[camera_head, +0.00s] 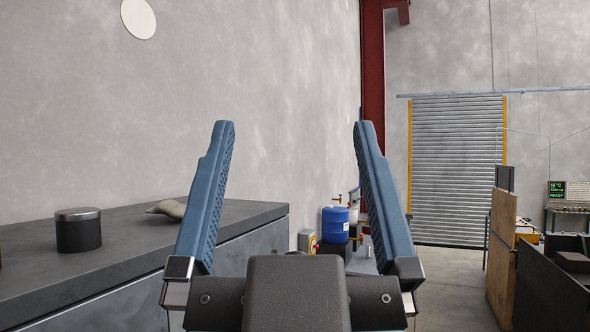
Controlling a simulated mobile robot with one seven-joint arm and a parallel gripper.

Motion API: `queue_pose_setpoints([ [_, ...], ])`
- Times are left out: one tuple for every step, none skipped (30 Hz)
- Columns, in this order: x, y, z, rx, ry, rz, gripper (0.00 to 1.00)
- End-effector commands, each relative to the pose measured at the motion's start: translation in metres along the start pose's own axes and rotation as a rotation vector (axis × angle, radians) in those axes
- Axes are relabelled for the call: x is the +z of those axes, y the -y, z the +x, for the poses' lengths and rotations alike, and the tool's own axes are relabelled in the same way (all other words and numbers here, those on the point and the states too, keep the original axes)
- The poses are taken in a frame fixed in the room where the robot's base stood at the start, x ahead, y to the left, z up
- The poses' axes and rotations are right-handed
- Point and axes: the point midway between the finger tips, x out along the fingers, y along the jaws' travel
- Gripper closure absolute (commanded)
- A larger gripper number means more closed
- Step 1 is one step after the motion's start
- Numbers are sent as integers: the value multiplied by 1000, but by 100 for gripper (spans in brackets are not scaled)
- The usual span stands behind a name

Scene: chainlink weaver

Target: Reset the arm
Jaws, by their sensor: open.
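My gripper (293,128) fills the middle of the head view, with its two blue textured fingers spread wide apart and pointing up and away. Nothing is between the fingers. The dark gripper body (296,290) is at the bottom centre. The rest of my arm is out of view.
A dark grey counter (110,262) stands at the left with a black, metal-lidded canister (78,232) and a grey lump (168,208) on it. A blue tank (335,222) shows between the fingers, farther back. A wooden board (503,255) stands at the right; floor (450,285) lies open before a roller door (457,165).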

Motion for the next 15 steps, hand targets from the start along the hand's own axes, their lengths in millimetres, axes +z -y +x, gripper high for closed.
queue_pose_setpoints([
  [1,0,-1,0,0,0,0],
  [4,0,-4,0,1,0,0],
  [7,0,-7,1,1,0,0],
  [10,0,-10,1,1,-1,0],
  [14,0,-14,1,1,-1,0],
  [20,0,-20,1,2,-2,0],
  [25,0,-25,2,2,-2,0],
  [30,0,-31,2,2,-3,0],
  [38,0,-39,2,2,-4,0],
  [44,0,-46,3,3,-4,0],
  [51,0,-53,3,3,-5,0],
  [60,-1,-62,4,3,-6,0],
  [67,-1,-69,4,4,-7,0],
  [74,-1,-77,5,4,-8,0],
  [82,-1,-86,5,4,-9,0],
])
